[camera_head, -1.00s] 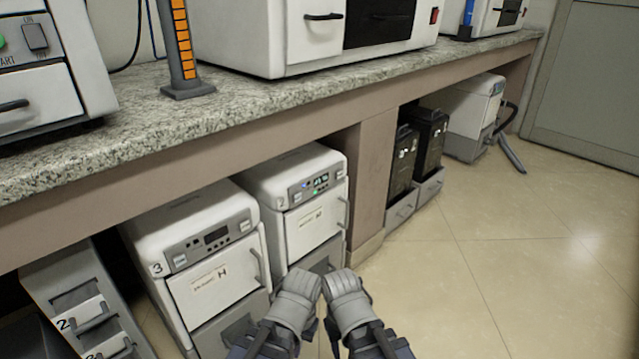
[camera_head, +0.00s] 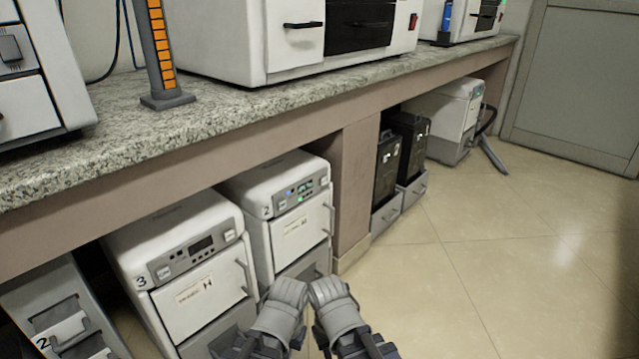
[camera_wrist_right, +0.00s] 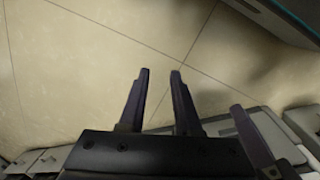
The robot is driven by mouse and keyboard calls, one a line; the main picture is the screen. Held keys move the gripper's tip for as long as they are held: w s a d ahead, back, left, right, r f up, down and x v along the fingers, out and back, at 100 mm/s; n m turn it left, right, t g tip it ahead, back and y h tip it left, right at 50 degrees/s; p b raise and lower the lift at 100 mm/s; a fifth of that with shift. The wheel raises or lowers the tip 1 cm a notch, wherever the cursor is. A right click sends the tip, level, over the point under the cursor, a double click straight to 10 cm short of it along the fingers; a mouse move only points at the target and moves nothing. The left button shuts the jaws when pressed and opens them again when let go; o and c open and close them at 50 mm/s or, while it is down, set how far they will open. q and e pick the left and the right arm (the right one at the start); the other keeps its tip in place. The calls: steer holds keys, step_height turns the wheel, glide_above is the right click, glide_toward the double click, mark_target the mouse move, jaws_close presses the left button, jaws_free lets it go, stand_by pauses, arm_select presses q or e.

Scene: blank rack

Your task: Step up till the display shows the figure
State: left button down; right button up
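Two white units with front control panels stand under the counter. The unit marked 3 (camera_head: 178,270) has a dark display (camera_head: 202,244). My two grey forearms are side by side at the bottom of the head view, in front of the units and apart from their panels. In the right wrist view my right gripper (camera_wrist_right: 159,72) is open and empty above floor tiles. My left gripper's fingers cannot be made out clearly.
A granite counter (camera_head: 230,113) runs overhead with white machines and an orange-marked column (camera_head: 160,50) on it. Black canisters (camera_head: 388,165) and another white unit (camera_head: 447,115) stand farther right below it. The tiled floor (camera_head: 500,255) at right is clear.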

jaws_close()
stand_by(1.4)
